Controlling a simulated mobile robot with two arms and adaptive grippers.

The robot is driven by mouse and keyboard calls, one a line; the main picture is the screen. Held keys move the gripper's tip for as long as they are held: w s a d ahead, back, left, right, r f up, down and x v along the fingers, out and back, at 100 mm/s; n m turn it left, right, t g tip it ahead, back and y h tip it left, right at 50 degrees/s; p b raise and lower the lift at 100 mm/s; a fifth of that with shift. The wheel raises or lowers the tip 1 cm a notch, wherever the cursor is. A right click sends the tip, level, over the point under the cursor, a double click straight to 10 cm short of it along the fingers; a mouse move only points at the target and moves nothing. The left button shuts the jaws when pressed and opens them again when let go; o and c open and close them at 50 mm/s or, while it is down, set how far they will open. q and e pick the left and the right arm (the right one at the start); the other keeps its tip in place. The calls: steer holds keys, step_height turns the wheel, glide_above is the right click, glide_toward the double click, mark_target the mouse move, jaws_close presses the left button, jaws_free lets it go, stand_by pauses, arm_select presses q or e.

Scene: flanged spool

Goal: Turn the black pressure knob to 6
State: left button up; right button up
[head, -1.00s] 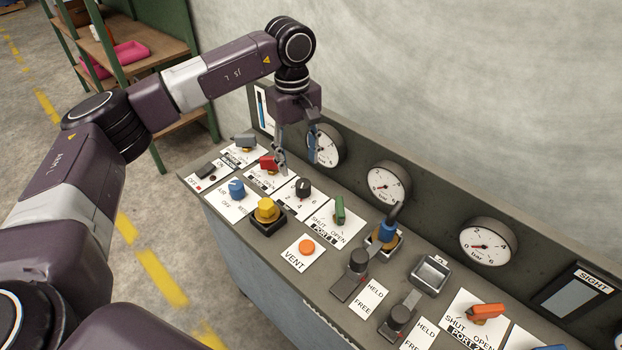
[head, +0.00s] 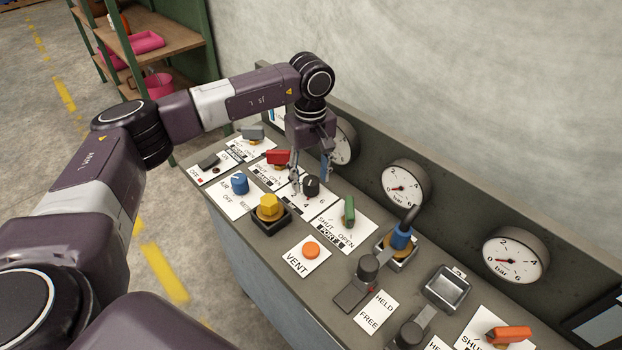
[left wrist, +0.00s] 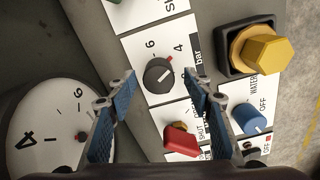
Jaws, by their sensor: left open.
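The black pressure knob (head: 311,186) sits on a white plate marked 2, 4 and 6. It also shows in the left wrist view (left wrist: 159,75), where a small red mark is at its edge on the side of the numbers. My right gripper is not in view.
Close by on the panel are a red lever (head: 278,157), a blue knob (head: 239,183), a yellow knob (head: 268,207) and a green lever (head: 349,210). Gauges (head: 404,185) stand along the raised back. An orange vent button (head: 311,250) is nearer the front edge.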

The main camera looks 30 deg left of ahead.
arm_select(q)
step_height(320, 180, down, 2)
steer(key=shift+w, duration=0.1)
steer(key=shift+c, duration=0.7)
steer(key=c, duration=1)
